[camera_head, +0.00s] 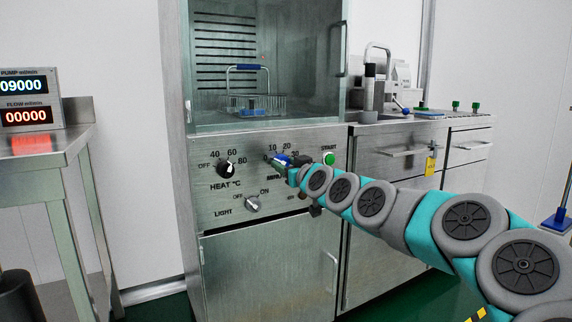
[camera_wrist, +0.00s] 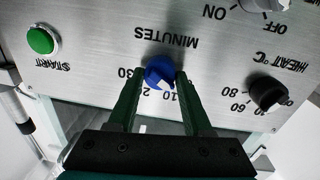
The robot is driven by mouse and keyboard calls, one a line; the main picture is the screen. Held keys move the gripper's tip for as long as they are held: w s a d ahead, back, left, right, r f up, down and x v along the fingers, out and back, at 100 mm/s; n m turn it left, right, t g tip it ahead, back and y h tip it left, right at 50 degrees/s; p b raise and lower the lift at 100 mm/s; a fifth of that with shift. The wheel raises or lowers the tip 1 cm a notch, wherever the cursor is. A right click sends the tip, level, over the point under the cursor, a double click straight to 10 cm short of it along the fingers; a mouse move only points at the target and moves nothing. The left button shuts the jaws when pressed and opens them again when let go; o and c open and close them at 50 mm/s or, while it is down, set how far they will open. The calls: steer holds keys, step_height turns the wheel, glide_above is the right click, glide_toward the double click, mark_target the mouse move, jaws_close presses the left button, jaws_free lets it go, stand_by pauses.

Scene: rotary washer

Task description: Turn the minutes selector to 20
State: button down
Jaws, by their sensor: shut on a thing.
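The minutes selector is a blue knob (camera_wrist: 158,71) on the steel panel, seen upside down in the wrist view. Its white mark points toward the scale numbers, to the 10 side of 20. The 30 and 10 show, and the 20 is partly hidden by a finger. My gripper (camera_wrist: 160,77) has one dark green finger on each side of the knob and is shut on it. In the head view the knob (camera_head: 283,158) shows as a small blue patch at the tip of my arm, and the gripper covers part of its scale.
The green START button (camera_head: 329,158) is right of the minutes scale. The black HEAT knob (camera_head: 226,169) and grey LIGHT knob (camera_head: 252,204) are to the left. Above is a glass-fronted chamber (camera_head: 265,60) with a wire basket (camera_head: 252,103). A side bench (camera_head: 45,150) stands left.

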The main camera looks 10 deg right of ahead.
steer(key=m+p, duration=0.1)
steer(key=m, duration=0.3)
steer(key=shift+r, duration=0.15)
steer(key=m+p, duration=0.1)
steer(key=m, duration=0.2)
steer(key=shift+d+m+p, duration=0.1)
steer(key=shift+m+p, duration=0.3)
steer(key=m+p, duration=0.2)
steer(key=m, duration=0.3)
steer(key=shift+g+y, duration=0.3)
steer(key=shift+g, duration=0.1)
steer(key=shift+w+d+m+p, duration=0.1)
steer(key=shift+m+p, duration=0.65)
steer(key=shift+m, duration=0.65)
steer(key=shift+c, duration=1.6)
jaws_free()
